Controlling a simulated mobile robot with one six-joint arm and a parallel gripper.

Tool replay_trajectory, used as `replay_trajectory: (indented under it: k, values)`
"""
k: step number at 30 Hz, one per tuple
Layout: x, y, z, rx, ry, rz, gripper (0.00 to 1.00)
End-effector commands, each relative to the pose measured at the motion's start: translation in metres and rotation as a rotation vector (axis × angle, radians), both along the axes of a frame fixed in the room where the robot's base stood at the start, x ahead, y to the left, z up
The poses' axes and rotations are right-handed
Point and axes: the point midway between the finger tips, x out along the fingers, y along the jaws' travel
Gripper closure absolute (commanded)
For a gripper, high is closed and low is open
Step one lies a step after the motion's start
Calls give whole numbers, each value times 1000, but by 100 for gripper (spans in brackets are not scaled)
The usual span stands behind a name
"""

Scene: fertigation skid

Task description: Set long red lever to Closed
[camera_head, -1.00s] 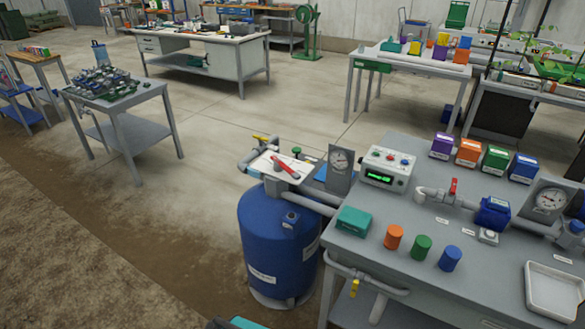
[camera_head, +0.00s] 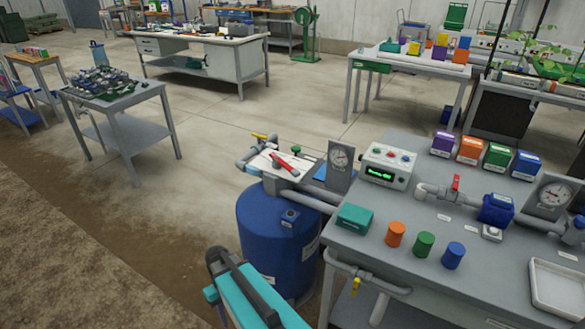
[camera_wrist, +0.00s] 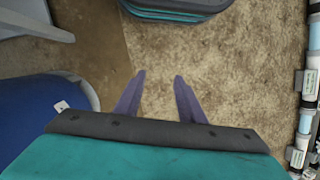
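The long red lever (camera_head: 286,163) lies slantwise over a white plate (camera_head: 263,161) above the blue tank (camera_head: 268,240) in the head view. Its marked positions are too small to read. A shorter red lever (camera_head: 456,183) stands upright on the grey pipe of the bench at right. My gripper (camera_wrist: 158,84) shows in the wrist view with its two fingers apart and nothing between them, over bare ground. The blue tank also shows at the left of the wrist view (camera_wrist: 45,115).
A yellow-handled valve (camera_head: 258,137) and a green knob (camera_head: 295,149) are close to the long lever. A gauge (camera_head: 341,160) stands just right of it. The grey bench (camera_head: 400,262) holds a control box (camera_head: 387,166) and coloured caps. Open floor lies left of the tank.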

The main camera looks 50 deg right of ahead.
Motion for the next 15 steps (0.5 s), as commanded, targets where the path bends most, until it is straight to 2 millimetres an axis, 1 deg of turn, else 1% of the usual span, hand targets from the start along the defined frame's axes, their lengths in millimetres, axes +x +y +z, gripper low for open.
replay_trajectory:
  k: [1,3,8,15]
  values:
    - [15,-12,5,2,-21,-10,64]
    - [30,-27,16,6,-48,-19,64]
    - [62,-62,44,12,-106,-36,64]
    - [100,-121,93,11,-195,-59,64]
